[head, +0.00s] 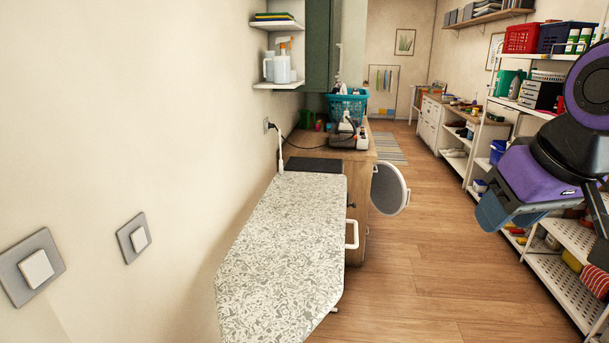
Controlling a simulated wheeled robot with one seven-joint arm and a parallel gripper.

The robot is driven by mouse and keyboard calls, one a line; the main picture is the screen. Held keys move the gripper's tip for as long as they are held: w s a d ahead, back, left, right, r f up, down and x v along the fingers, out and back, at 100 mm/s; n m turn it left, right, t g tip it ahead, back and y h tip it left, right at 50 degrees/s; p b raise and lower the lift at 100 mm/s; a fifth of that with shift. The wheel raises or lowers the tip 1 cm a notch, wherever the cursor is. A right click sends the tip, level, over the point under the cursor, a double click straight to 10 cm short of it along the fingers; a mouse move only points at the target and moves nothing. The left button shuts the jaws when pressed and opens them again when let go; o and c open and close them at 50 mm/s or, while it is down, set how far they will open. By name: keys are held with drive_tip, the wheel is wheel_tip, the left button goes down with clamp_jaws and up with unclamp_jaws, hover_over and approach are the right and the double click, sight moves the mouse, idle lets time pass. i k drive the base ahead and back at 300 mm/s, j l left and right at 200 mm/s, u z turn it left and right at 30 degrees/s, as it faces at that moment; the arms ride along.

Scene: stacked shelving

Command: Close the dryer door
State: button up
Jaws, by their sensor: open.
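The dryer door (389,188) is the round grey panel with a white rim. It stands open, swung out into the aisle from the front of the wooden counter (366,160). The dryer body is hidden by the counter's end and the ironing board. My gripper (494,213), at the end of my purple and black arm on the right, is open. Nothing shows between its blue-grey fingers. It is nearer to me than the door and well to its right, not touching it.
An ironing board (282,250) with a patterned cover stands close by along the left wall. Loaded metal shelving (553,259) lines the right side, behind my arm. The wooden floor (440,265) between them is clear. A striped rug (388,148) lies farther back.

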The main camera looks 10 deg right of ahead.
sight(390, 195)
drive_tip(key=i+l+z, duration=0.55)
drive_tip(key=i+z, duration=0.6)
drive_tip(key=i, duration=1.85)
drive_tip(key=i+l+u, duration=0.1)
drive_tip(key=i, duration=0.45)
drive_tip(key=i+l+u, duration=0.1)
drive_tip(key=i, duration=0.5)
drive_tip(key=i+l+u, duration=0.1)
drive_tip(key=i, duration=0.45)
drive_tip(key=i+l+u, duration=0.15)
drive_tip(key=i+u, duration=0.3)
drive_tip(key=i+l+u, duration=0.2)
drive_tip(key=u, duration=0.3)
drive_tip(key=i+l+u, duration=0.25)
drive_tip(key=l+u, duration=0.2)
drive_tip(key=i+l+u, duration=0.2)
drive_tip(key=l+u, duration=0.3)
drive_tip(key=i+l+u, duration=0.15)
drive_tip(key=l+u, duration=0.35)
drive_tip(key=l, duration=0.2)
drive_tip(key=l+u, duration=0.5)
drive_tip(key=l, duration=0.2)
drive_tip(key=k+l+u, duration=0.1)
drive_tip(key=l+u, duration=0.4)
drive_tip(key=l, duration=0.25)
drive_tip(key=k+l+u, duration=0.1)
drive_tip(key=l+u, duration=0.3)
drive_tip(key=l, duration=0.3)
drive_tip(key=j, duration=0.35)
drive_tip(key=u, duration=0.05)
